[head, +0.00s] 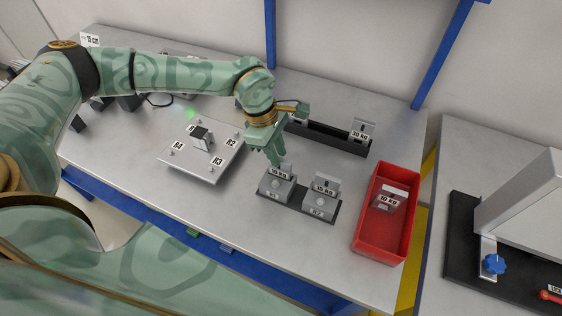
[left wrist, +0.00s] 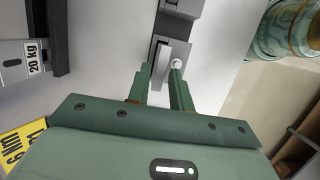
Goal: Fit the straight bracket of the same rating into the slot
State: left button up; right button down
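My left gripper (head: 277,158) points down over the left grey block (head: 275,188), whose upright bracket (head: 284,170) is labelled 10 kg. In the left wrist view the open fingers (left wrist: 161,78) stand either side of a thin grey bracket (left wrist: 172,60); contact is unclear. The right grey block (head: 320,205) carries another 10 kg bracket (head: 325,184). The red bin (head: 363,228) holds a bracket (head: 390,199) that seems marked 10 kg. A dark rack (head: 340,142) holds a 30 kg bracket (head: 361,129). A 20 kg bracket (left wrist: 14,60) shows in the left wrist view. My right gripper is out of view.
A light plate (head: 190,159) marked with several R labels bears an upright bracket (head: 202,139), its label hard to read. On the right, a black board (head: 463,250) carries a grey housing (head: 525,205) and blue knob (head: 494,264). The table's front left is clear.

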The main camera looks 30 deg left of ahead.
pick_arm(q)
jog(key=v, duration=0.6)
jog(key=shift+r+p, duration=0.3)
jog(key=shift+f, duration=0.1)
